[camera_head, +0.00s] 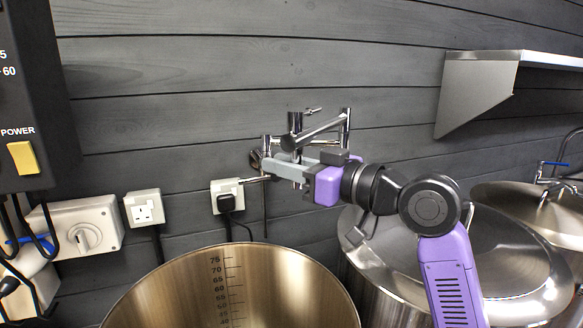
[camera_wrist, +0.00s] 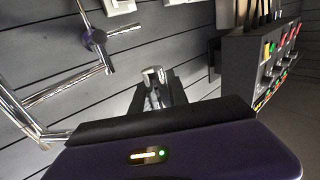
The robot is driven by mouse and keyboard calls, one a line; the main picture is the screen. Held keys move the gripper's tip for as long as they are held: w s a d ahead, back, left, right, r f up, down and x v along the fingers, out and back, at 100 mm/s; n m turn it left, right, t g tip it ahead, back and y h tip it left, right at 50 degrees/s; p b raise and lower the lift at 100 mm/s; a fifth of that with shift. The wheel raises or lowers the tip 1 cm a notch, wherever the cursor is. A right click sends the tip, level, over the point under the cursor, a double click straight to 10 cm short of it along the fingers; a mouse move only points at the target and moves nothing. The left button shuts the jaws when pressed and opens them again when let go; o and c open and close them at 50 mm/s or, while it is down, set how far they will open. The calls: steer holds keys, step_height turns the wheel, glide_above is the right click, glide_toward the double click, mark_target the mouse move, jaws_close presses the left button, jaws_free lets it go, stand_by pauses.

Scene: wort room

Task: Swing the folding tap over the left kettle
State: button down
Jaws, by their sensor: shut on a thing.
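The folding tap (camera_head: 322,128) is a chrome jointed pipe on the grey plank wall; its folded arms also show in the wrist view (camera_wrist: 65,85). My gripper (camera_head: 262,160) reaches in from the right and is shut on a chrome upright piece at the tap's left end. That piece shows between the fingers in the wrist view (camera_wrist: 154,78). The fingers partly hide it. The left kettle (camera_head: 180,290) is open and steel, with a volume scale inside. The held end is above the kettle's back rim in the picture; I cannot tell whether it is over the opening.
A lidded kettle (camera_head: 500,265) stands right of the open one, below my arm, with another lidded kettle (camera_head: 545,215) beyond. A steel shelf (camera_head: 480,90) is at upper right. Sockets (camera_head: 144,208) and a control box (camera_head: 25,90) are at left. A control panel (camera_wrist: 262,65) shows in the wrist view.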

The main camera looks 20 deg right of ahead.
steer(key=shift+w+a, duration=0.25)
steer(key=shift+w, duration=0.7)
steer(key=c, duration=1.3)
jaws_free()
steer(key=b+v, duration=0.2)
steer(key=v, duration=0.5)
steer(key=shift+s+d, duration=0.2)
steer(key=shift+s, duration=0.15)
